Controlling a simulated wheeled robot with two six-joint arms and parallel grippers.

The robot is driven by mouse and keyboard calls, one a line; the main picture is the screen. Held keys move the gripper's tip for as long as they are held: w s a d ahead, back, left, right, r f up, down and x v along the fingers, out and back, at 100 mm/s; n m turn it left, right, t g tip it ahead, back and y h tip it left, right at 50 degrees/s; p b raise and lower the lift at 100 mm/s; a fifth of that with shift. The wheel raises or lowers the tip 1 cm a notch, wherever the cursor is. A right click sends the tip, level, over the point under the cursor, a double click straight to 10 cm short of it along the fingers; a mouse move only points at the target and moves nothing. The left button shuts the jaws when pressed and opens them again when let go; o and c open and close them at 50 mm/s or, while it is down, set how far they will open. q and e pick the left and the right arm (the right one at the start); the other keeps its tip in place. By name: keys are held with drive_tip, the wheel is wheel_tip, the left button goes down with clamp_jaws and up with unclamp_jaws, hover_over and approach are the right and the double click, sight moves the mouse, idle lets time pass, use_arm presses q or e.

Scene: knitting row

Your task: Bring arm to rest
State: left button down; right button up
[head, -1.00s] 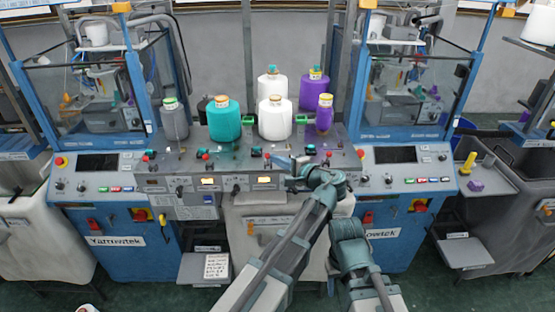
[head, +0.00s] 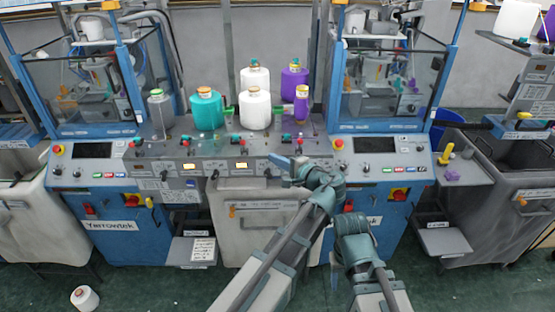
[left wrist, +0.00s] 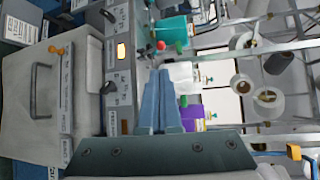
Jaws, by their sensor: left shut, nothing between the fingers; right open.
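My left arm reaches up from the bottom middle of the head view. Its gripper (head: 281,161) points left over the front of the machine's control panel. In the left wrist view its two blue fingers (left wrist: 161,100) are together with nothing between them. My right arm (head: 357,250) is folded low, to the right of the left arm. Its fingers do not show. Neither arm visibly holds anything.
A teal cone (head: 206,110), white cones (head: 256,108) and purple cones (head: 294,84) stand on the shelf behind the panel (head: 210,163). Blue machines flank it. A white cone (head: 85,298) lies on the green floor at lower left. A side shelf (head: 443,242) juts out at right.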

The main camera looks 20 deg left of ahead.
use_arm(q)
drive_tip(key=s+a+f+n+g+h, duration=0.2)
drive_tip(key=s+f+n+g+h, duration=0.6)
drive_tip(key=s+f, duration=0.7)
drive_tip(key=s+d+f+m+h+b, duration=0.1)
drive_tip(key=s+d+f+h+b, duration=0.1)
drive_tip(key=s+d+f+b, duration=0.2)
drive_tip(key=s+d+f+m+g+h+b, duration=0.1)
drive_tip(key=s+d+f+m+h+b, duration=0.1)
drive_tip(key=s+d+f+b, duration=0.3)
drive_tip(key=d+f+b, duration=0.1)
drive_tip(key=d+f, duration=0.3)
drive_tip(key=d, duration=0.2)
drive_tip(key=shift+d, duration=0.2)
drive_tip(key=shift+s, duration=0.1)
drive_tip(key=shift+a, duration=0.15)
